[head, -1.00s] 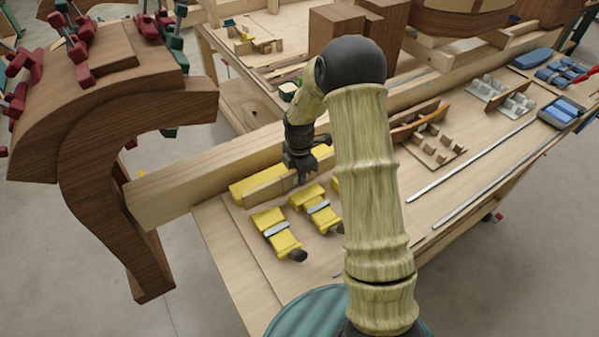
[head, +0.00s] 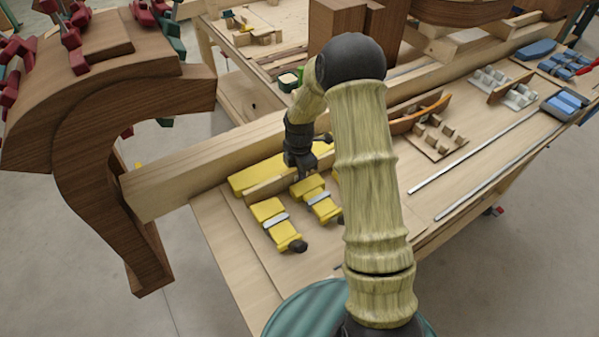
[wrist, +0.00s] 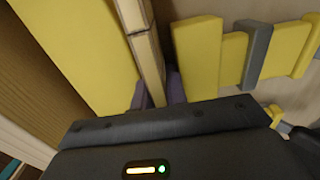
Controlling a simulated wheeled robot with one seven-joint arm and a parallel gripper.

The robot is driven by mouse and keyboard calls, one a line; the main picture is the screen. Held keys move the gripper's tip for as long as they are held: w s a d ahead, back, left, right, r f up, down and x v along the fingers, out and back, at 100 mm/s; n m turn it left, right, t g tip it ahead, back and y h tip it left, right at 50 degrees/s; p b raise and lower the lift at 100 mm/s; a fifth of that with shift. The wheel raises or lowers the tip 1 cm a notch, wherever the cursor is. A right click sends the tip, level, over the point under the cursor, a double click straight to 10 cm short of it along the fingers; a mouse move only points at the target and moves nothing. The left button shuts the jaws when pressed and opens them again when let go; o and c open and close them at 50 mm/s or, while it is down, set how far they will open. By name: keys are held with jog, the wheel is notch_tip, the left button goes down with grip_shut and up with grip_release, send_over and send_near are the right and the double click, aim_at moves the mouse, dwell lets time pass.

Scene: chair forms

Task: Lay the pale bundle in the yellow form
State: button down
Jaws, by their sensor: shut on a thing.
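The yellow form has a long yellow block (head: 243,180) along the wooden beam and shorter yellow pieces with grey bands (head: 268,210) facing it. The pale bundle (head: 262,189) is a narrow light wood strip lengthwise between them. My gripper (head: 303,171) is shut on it, partly hidden by my arm. In the wrist view the bundle (wrist: 146,50) runs between my dark fingertips (wrist: 158,92), with the long block (wrist: 85,45) at left and a banded piece (wrist: 232,60) at right. I cannot tell whether the bundle touches the bench or the form.
A thick wooden beam (head: 190,170) runs behind the form. A large curved brown wooden piece (head: 85,160) with red clamps stands at left. Metal bars (head: 470,155) and a small peg board (head: 437,138) lie to the right. The bench front near the bars is fairly clear.

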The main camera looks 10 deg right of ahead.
jog(key=shift+f, duration=0.25)
jog(key=c, duration=1.4)
grip_release()
jog(key=shift+o, duration=0.2)
jog(key=shift+r, duration=0.15)
jog(key=shift+w+r, duration=0.15)
jog(key=shift+r, duration=0.05)
jog(key=shift+o, duration=0.2)
notch_tip(320, 180, up, 17)
jog(key=b, duration=0.3)
jog(key=shift+s+f, duration=0.1)
jog(key=shift+s, duration=0.1)
